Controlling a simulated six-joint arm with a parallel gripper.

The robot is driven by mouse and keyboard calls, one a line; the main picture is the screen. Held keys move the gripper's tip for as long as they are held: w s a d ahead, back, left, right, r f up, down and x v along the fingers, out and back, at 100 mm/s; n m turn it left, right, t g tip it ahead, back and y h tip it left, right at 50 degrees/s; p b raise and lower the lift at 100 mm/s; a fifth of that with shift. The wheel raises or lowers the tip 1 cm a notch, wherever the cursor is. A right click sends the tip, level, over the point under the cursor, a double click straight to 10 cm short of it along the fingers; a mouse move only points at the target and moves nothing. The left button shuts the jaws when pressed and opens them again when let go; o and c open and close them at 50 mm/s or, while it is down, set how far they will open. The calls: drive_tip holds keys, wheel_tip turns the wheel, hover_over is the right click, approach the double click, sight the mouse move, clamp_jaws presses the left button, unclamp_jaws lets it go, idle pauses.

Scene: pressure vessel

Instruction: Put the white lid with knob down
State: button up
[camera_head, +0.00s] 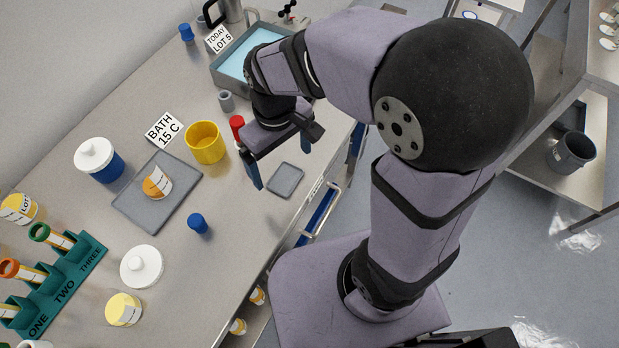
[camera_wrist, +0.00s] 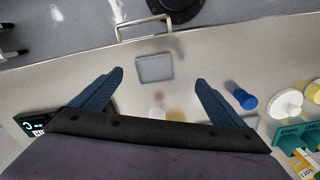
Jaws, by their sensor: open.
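A round white lid with a knob (camera_head: 141,266) lies on the bench, knob up, between the yellow-topped jar and the blue cap. It also shows at the right of the wrist view (camera_wrist: 287,104). A second white knobbed lid (camera_head: 95,153) sits on a blue jar (camera_head: 108,171) at the left. My gripper (camera_head: 306,172) is open and empty above the bench's front side, well to the right of both lids. In the wrist view its two blue fingers (camera_wrist: 160,78) are spread apart with nothing gripped between them.
A small grey tray (camera_head: 285,180) lies below my gripper. A blue cap (camera_head: 198,223), yellow cup (camera_head: 205,143), red-topped item (camera_head: 237,127) and larger grey tray (camera_head: 130,207) are nearby. A green tube rack (camera_head: 62,275) stands at lower left. A blue bath (camera_head: 240,62) is behind.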

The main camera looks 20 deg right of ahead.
drive_tip(key=s+d+f+m, duration=0.1)
drive_tip(key=s+d, duration=0.1)
drive_tip(key=d, duration=0.1)
drive_tip(key=s+d+f+m, duration=0.1)
drive_tip(key=s+d+m, duration=0.1)
drive_tip(key=d, duration=0.1)
drive_tip(key=s+d+f+m, duration=0.1)
drive_tip(key=s+d+m, duration=0.1)
drive_tip(key=d, duration=0.1)
drive_tip(key=shift+s+d, duration=0.3)
drive_tip(key=shift+w+a+r, duration=0.1)
drive_tip(key=shift+w, duration=0.05)
